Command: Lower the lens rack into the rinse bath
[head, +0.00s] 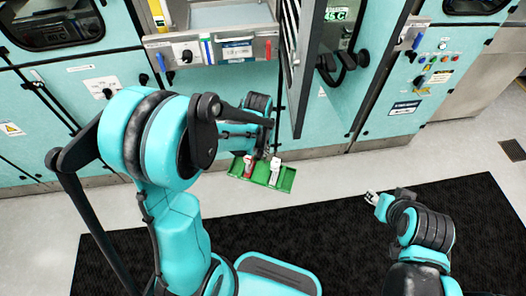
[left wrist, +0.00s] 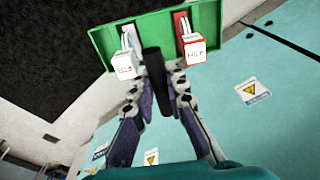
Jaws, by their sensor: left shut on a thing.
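The lens rack looks like a shallow green tray (head: 284,182) with a red-and-white block (head: 248,165) and a white block (head: 275,168) on it. In the left wrist view the green rack (left wrist: 205,20) has a dark upright handle (left wrist: 153,70) between the white block (left wrist: 124,62) and the red-and-white block (left wrist: 193,48). My left gripper (left wrist: 158,88) is shut on this handle and holds the rack above the floor, in front of the machines. A metal-rimmed basin (head: 228,17), perhaps the rinse bath, is at the top. My right gripper (head: 371,197) is apart from the rack; its finger gap is unclear.
Teal machines (head: 92,82) line the back, with a control panel (head: 432,68) at right. A tall panel or open door (head: 345,75) juts out right of the basin. A black mat (head: 330,235) covers the floor in front; the floor around it is clear.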

